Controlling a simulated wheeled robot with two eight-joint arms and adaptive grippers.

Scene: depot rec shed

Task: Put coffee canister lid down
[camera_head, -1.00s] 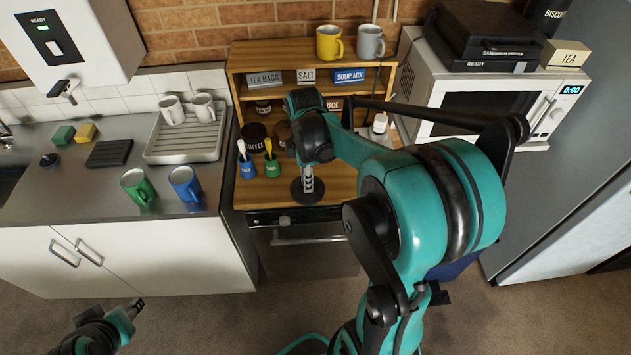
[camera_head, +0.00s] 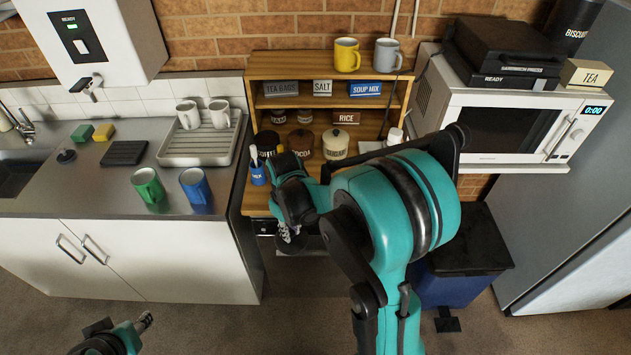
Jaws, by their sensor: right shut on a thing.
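My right gripper (camera_head: 287,229) is shut on a dark round lid (camera_head: 292,244), held in front of the wooden cabinet's front edge, over the dark oven front. My arm hides part of the gripper and lid. The dark coffee canister (camera_head: 266,140) stands on the cabinet's lower board at the left, partly behind my arm; I cannot tell whether its top is open. My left gripper (camera_head: 144,321) is low at the left, above the floor, away from everything; its fingers are too small to read.
A brown canister (camera_head: 301,141) and a cream canister (camera_head: 335,143) stand beside the coffee canister. A blue cup (camera_head: 258,173) with a spoon is left of my gripper. Green (camera_head: 148,186) and blue (camera_head: 194,187) mugs stand on the grey counter (camera_head: 100,190). My arm covers much of the board.

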